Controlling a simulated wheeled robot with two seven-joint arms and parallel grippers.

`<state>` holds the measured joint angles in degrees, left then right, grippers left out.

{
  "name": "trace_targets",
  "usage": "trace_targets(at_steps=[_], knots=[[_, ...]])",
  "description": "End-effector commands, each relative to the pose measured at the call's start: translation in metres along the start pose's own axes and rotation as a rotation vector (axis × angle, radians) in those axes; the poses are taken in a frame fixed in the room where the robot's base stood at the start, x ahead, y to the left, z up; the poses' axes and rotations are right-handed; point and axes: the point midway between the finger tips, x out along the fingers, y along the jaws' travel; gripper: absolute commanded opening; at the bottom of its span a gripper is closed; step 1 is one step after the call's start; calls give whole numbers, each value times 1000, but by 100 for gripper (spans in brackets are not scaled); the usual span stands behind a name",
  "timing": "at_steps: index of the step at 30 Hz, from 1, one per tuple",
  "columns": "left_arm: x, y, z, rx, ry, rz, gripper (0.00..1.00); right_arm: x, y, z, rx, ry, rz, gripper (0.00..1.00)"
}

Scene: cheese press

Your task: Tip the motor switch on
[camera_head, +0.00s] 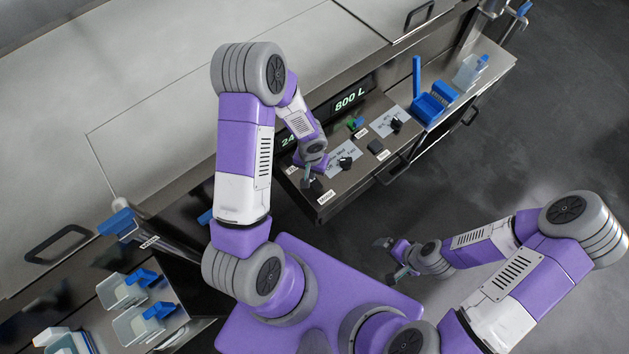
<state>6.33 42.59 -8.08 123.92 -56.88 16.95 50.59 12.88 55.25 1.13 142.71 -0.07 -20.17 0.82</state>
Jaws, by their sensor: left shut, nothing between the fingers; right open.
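The control panel (350,188) is a grey slab set into the counter, with several black knobs or switches and small white labels. A small dark switch (317,187) sits near its front left corner, just above a white label (326,198) too small to read surely. My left gripper (307,181) is shut and empty, low over this corner, right beside the dark switch. I cannot tell whether it touches it, or which way the switch is tipped. My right gripper (391,257) is open and empty, over the floor, well away from the panel.
A display (349,99) reading "800 L" stands behind the panel. More black knobs (345,163) and a green part (355,124) sit on the panel. A blue holder (433,104) is at its right. Clear tubs with blue scoops (122,291) stand lower left. The grey floor (560,130) is free.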

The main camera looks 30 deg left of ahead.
Motion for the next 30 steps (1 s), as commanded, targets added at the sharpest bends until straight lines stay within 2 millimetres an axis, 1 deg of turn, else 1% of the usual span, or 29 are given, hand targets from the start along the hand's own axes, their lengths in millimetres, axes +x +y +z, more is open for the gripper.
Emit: trace_targets(at_steps=[17, 30], knots=[[0, 0, 0, 0, 0, 0, 0, 1, 0, 0, 0, 0, 0, 100], [6, 0, 0, 0, 0, 0, 0, 7, 2, 0, 0, 0, 0, 100]])
